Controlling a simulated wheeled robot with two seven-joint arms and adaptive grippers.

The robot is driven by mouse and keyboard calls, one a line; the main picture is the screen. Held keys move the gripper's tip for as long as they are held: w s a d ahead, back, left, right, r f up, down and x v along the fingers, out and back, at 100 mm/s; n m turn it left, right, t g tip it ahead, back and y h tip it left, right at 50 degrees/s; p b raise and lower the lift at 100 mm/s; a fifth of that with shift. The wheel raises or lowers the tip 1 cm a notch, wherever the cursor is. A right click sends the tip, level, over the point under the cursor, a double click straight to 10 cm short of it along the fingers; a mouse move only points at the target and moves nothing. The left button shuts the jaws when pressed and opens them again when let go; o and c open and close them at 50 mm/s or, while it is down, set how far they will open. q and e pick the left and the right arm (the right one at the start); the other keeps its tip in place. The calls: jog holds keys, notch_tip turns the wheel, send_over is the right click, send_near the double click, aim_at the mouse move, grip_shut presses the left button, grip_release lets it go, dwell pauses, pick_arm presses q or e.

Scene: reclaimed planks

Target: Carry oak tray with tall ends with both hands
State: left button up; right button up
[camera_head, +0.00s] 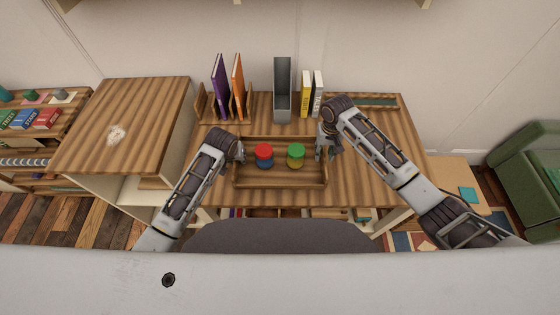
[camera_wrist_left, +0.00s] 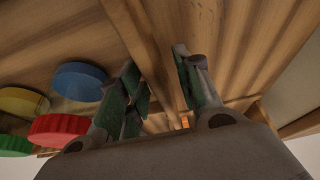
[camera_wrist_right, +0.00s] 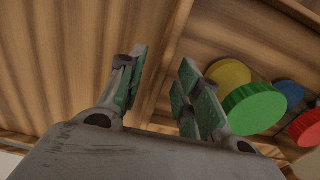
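The oak tray with tall ends (camera_head: 282,184) lies on the wooden desk. It holds a red-and-blue jar (camera_head: 264,156) and a green-and-yellow jar (camera_head: 296,156). My left gripper (camera_head: 238,154) is at the tray's left end; in the left wrist view its fingers (camera_wrist_left: 162,92) stand apart on either side of the end wall (camera_wrist_left: 145,40). My right gripper (camera_head: 325,150) is at the right end; in the right wrist view its fingers (camera_wrist_right: 158,90) also stand apart with the end wall (camera_wrist_right: 172,50) between them. Firm contact is not visible at either end.
Behind the tray stand a purple book (camera_head: 220,88), an orange book (camera_head: 238,88), a grey file holder (camera_head: 283,90), and yellow (camera_head: 306,94) and white books (camera_head: 317,95). A wooden cabinet (camera_head: 140,120) is at left, a green armchair (camera_head: 525,180) at right. Bare desk (camera_head: 385,135) lies right of the tray.

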pick_arm(q)
jog(key=shift+w+f, duration=0.3)
jog(key=shift+f, duration=0.35)
pick_arm(e)
jog(key=shift+f, duration=0.75)
pick_arm(q)
grip_shut()
pick_arm(e)
grip_shut()
